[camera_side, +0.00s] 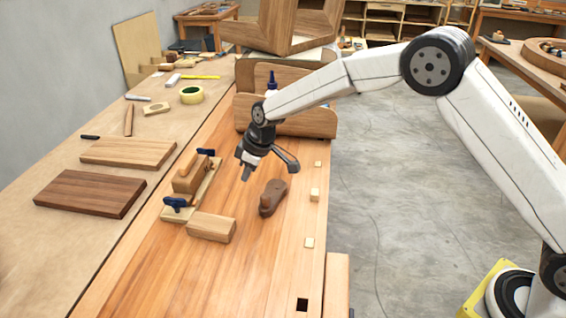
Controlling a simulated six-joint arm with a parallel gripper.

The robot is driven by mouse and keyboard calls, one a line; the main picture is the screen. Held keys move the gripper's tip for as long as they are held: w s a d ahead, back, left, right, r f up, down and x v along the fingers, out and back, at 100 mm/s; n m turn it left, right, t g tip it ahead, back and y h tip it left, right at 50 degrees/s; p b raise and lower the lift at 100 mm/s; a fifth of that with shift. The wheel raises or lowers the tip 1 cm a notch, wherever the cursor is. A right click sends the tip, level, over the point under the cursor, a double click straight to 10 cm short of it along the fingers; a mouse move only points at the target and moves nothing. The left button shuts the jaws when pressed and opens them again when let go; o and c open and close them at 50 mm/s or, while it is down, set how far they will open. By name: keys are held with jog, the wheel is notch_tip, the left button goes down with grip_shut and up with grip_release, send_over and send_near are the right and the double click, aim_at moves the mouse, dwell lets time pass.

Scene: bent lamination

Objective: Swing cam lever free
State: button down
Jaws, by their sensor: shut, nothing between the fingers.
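My gripper (247,172) is above the middle of the light wooden bench, fingers pointing down and shut, with nothing held. A dark brown, rounded wooden piece (271,198), possibly the cam lever, lies on the bench just right of and below the fingertips in the picture. It looks apart from them. To the left is a wooden fixture (194,178) on a base strip, with blue-black clamp parts at its far end (206,152) and near end (174,203). I cannot tell for certain which part is the cam lever.
A light wooden block (211,227) lies in front of the fixture. Small wooden pegs (314,195) line the bench's right side. Boards (90,193) and tape (191,95) lie on the left table.

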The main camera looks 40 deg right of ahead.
aim_at(262, 197)
jog(key=x, duration=0.5)
jog(key=shift+f, duration=0.35)
jog(key=shift+s+d+r, duration=0.1)
jog(key=shift+s+d, duration=1.15)
jog(key=shift+s, duration=0.2)
jog(key=shift+s, duration=0.15)
jog(key=shift+s+d, duration=0.25)
jog(key=shift+s, duration=0.2)
jog(key=shift+s+d, duration=0.25)
jog(key=shift+s, duration=0.25)
jog(key=shift+a, duration=0.1)
